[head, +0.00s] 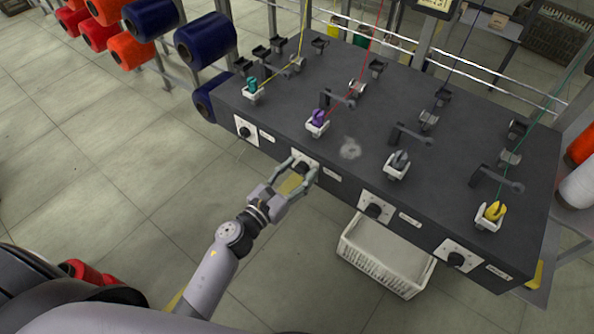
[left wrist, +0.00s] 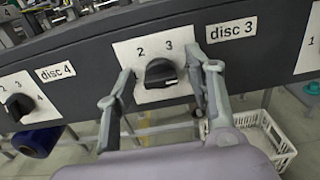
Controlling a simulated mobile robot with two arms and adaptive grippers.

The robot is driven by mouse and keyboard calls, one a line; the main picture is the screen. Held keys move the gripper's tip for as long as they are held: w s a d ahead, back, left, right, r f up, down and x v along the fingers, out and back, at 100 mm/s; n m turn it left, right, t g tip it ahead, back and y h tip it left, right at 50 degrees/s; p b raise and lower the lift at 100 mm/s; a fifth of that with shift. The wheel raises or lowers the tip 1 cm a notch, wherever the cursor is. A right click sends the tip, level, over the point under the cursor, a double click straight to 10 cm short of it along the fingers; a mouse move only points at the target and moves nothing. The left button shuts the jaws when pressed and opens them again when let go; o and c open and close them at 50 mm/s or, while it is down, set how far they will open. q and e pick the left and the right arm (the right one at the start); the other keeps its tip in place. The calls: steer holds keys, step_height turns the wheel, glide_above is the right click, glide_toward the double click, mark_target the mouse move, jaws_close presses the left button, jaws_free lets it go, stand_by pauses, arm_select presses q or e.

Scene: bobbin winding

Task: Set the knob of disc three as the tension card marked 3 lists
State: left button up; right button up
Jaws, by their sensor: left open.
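The black knob of disc three (left wrist: 160,73) sits on a white dial plate beside the label "disc 3" (left wrist: 231,29). The numbers 2 and 3 show above it; the lower sides of the plate are partly behind my fingers. I cannot tell which number the knob points at. My left gripper (head: 303,168) is open, with one finger on each side of this knob; its fingers also show in the left wrist view (left wrist: 163,75). Contact with the knob is not clear. No readable tension card marked 3 is in view. My right gripper is not in view.
The disc 4 knob (left wrist: 19,106) is to the left. More knobs (head: 374,210) line the dark machine's front (head: 345,190). A white crate (head: 385,255) stands below it. Thread spools (head: 205,40) hang at the upper left.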

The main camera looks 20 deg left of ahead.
arm_select(q)
steer(key=shift+c, duration=0.5)
jaws_close()
